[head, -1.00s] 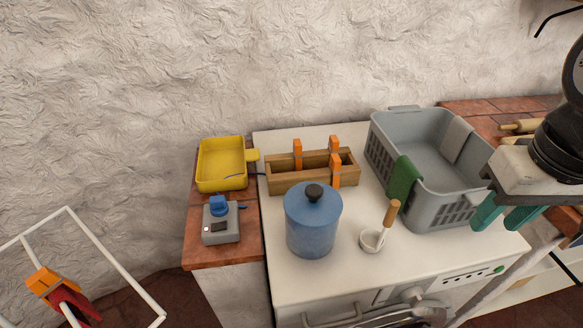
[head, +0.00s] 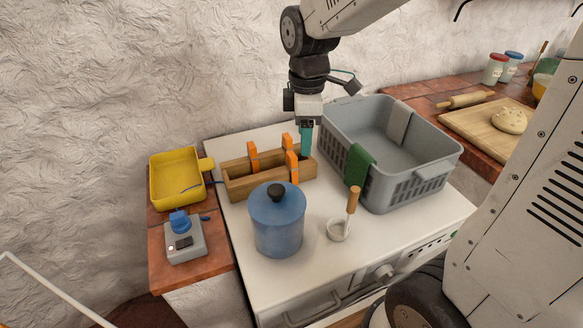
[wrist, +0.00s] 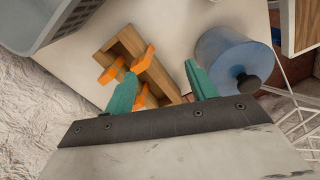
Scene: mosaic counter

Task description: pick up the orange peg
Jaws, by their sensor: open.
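Several orange pegs stand upright at the wooden box on the white counter: one at the back left (head: 253,156), one at the back right (head: 287,141) and one at the front right (head: 291,165). I cannot tell which one is meant. My gripper (head: 306,141) points down at the right end of the wooden box (head: 245,190). In the wrist view its teal fingers (wrist: 161,75) are open and apart. The left finger overlaps the pegs (wrist: 140,62) in the picture and partly hides them. Nothing is seen held between the fingers.
A blue lidded pot (head: 277,228) stands in front of the box. A grey basket (head: 418,181) with a green cloth (head: 359,166) is at the right. A yellow pan (head: 176,179) and a grey device with a blue knob (head: 185,243) are at the left.

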